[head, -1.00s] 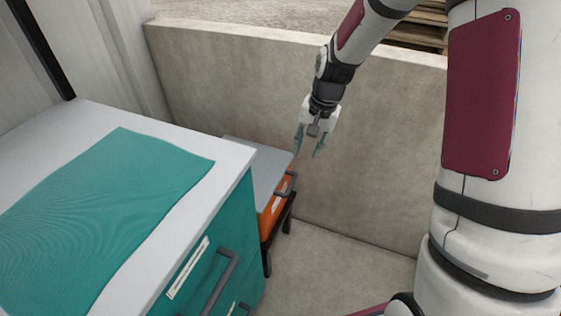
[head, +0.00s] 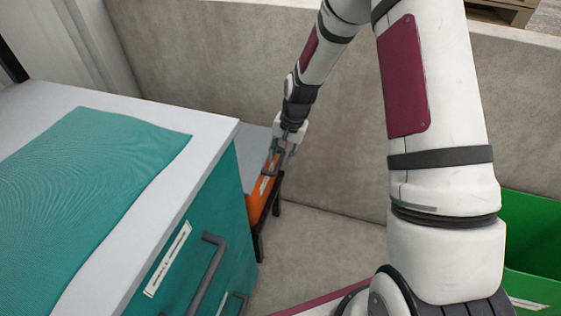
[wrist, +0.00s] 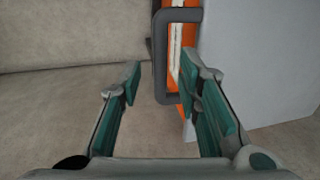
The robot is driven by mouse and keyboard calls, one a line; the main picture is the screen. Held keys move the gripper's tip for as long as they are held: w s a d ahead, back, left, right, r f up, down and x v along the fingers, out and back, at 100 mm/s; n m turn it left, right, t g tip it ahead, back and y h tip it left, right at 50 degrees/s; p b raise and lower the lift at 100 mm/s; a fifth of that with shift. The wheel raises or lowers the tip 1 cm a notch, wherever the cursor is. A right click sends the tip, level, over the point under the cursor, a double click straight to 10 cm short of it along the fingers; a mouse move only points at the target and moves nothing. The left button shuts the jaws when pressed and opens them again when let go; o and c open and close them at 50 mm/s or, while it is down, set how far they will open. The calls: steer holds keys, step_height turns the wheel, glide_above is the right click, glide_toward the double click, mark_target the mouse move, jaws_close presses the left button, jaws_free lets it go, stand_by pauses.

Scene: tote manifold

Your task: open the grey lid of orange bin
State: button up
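The orange bin (head: 258,205) sits on a dark stand behind the teal cabinet, with its grey lid (head: 254,142) flat on top, closed. In the wrist view, the lid (wrist: 255,60) is a pale grey panel at right, beside the orange bin wall (wrist: 176,45). A dark grey handle (wrist: 159,50) stands out from the lid's edge. My gripper (head: 279,163) is at the bin's handle side. In the wrist view, my gripper (wrist: 160,82) is open, and the handle bar appears between its two fingertips. I cannot tell whether either finger touches it.
The teal cabinet (head: 205,235) with a white top (head: 215,130) stands close at left and hides part of the bin. A concrete wall (head: 340,150) runs behind. A green bin (head: 535,235) is at right. The floor (head: 320,245) between is clear.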

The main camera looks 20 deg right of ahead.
steer(key=shift+w+a+f, duration=0.1)
steer(key=shift+a+f, duration=0.05)
steer(key=shift+f, duration=0.85)
jaws_close()
steer(key=shift+r, duration=0.15)
